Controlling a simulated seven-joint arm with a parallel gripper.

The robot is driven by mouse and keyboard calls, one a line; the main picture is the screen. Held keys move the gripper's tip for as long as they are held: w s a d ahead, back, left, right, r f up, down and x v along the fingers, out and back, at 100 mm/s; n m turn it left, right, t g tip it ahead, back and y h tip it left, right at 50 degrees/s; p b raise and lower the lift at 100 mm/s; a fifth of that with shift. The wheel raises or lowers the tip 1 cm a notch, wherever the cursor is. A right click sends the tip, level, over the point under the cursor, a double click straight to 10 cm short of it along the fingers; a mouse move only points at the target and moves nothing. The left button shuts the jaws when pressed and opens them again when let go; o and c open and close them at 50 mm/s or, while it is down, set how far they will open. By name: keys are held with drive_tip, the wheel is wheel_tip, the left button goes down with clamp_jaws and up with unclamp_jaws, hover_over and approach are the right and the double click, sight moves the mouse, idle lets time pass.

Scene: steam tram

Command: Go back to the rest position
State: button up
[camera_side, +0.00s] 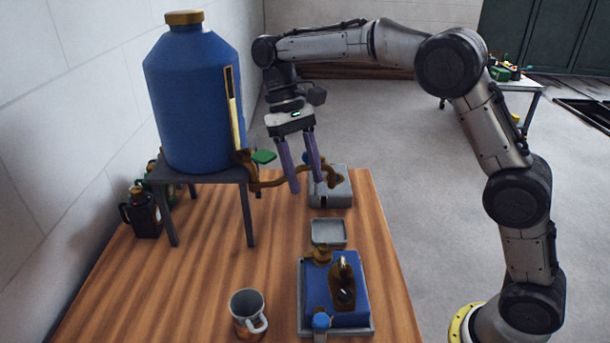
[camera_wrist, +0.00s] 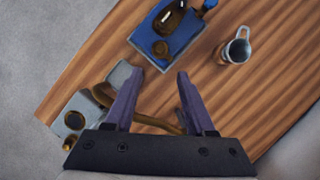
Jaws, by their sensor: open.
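My gripper (camera_side: 308,185) hangs from my arm above the wooden table, its two purple fingers pointing down, apart and with nothing between them. In the wrist view the fingers (camera_wrist: 160,72) also stand apart. In the side view the fingers are at the brass pipe (camera_side: 270,183) that runs from the blue tank (camera_side: 195,100). I cannot tell if they touch it. In the wrist view part of the brass pipe (camera_wrist: 155,122) shows low between the fingers. A green handle (camera_side: 263,156) sits on the pipe by the tank, left of my gripper.
The tank stands on a grey stand (camera_side: 249,215). A grey box (camera_side: 340,190) and small grey plate (camera_side: 328,232) lie right of the pipe. A tray (camera_side: 370,331) holds a blue block with brass fittings. A mug (camera_side: 247,310) stands left of it. Dark cans (camera_side: 142,215) stand behind.

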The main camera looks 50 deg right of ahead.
drive_tip(key=s+d+r+t, duration=0.2)
drive_tip(key=s+r, duration=0.3)
drive_tip(key=r, duration=0.3)
drive_tip(key=s+d+r+t, duration=0.1)
drive_tip(key=s+d+t, duration=0.1)
drive_tip(key=s, duration=0.4)
drive_tip(key=s+d+r+t, duration=0.1)
drive_tip(key=s+d+t, duration=0.1)
drive_tip(key=s, duration=0.5)
drive_tip(key=s+d+f+n+t, duration=0.1)
drive_tip(key=s+f+t, duration=0.3)
drive_tip(key=f, duration=0.6)
drive_tip(key=shift+s+d+h, duration=0.3)
drive_tip(key=shift+s+d, duration=0.15)
drive_tip(key=shift+s, duration=0.75)
